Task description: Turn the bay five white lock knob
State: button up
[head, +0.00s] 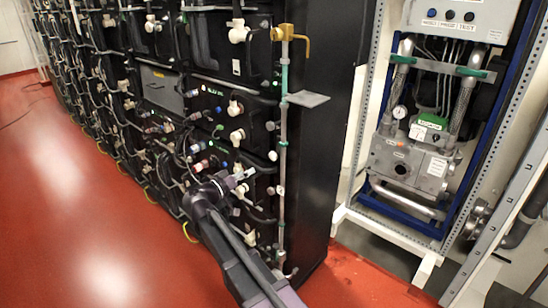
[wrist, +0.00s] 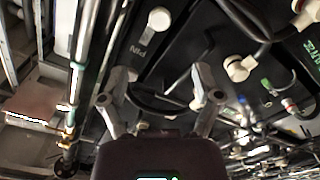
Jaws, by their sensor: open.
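My gripper (head: 236,181) is at the lower right end of the black battery rack in the head view, close to its front. In the wrist view my gripper (wrist: 162,82) has its two fingers wide apart with nothing held between them. A round white knob (wrist: 159,19) on a dark panel lies ahead of and above the fingers. A second white knob (wrist: 238,68) with a stem is to the right of the right finger. In the head view white knobs show above my gripper, one of them here (head: 237,136). I cannot tell which knob belongs to bay five.
A pale vertical pipe (head: 283,150) with a brass valve (head: 290,36) and a small grey shelf (head: 306,98) runs along the rack's right end. Dark cables loop across the rack front. Red floor (head: 100,220) is open to the left.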

aim_at(272, 157)
jog(key=x, duration=1.3)
jog(key=shift+w+d, duration=0.2)
jog(key=shift+w, duration=0.1)
grip_shut()
